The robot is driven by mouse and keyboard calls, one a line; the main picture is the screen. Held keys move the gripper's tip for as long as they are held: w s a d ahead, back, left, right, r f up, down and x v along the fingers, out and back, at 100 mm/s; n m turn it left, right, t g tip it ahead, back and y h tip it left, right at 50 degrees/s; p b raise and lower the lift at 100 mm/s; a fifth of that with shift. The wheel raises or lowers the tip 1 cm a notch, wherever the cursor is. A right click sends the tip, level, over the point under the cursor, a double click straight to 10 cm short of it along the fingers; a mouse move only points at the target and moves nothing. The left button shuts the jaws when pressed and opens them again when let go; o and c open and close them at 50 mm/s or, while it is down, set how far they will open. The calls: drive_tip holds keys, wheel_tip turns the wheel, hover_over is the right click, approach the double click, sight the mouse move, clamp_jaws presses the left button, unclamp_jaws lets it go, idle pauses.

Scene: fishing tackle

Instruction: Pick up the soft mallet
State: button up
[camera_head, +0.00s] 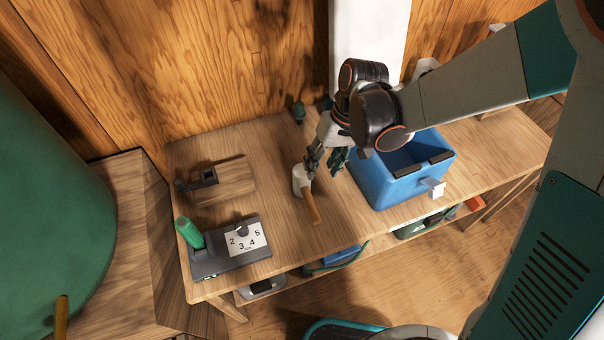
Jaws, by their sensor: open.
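The soft mallet (301,183) lies on the wooden workbench (272,145), with a pale head and an orange-brown handle (312,207) pointing toward the bench's front edge. My gripper (322,170) is open and comes down from above, just beside the mallet's head at its upper right. The fingers overlap the head's edge in the picture, and I cannot tell whether they touch it. My arm reaches in from the right.
A blue bin (394,188) stands right of the mallet. A grey device with a green handle and a numbered plate (244,239) sits at the front left. A dark metal fixture on a wooden block (222,182) stands behind it.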

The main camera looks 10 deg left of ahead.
sight(308, 193)
drive_tip(key=b+x, duration=0.2)
drive_tip(key=x, duration=0.6)
drive_tip(key=shift+f+b, duration=0.2)
drive_tip(key=shift+b, duration=0.2)
drive_tip(key=shift+b+x, duration=1.35)
drive_tip(key=shift+x, duration=1.3)
drive_tip(key=shift+a+r, duration=0.15)
clamp_jaws()
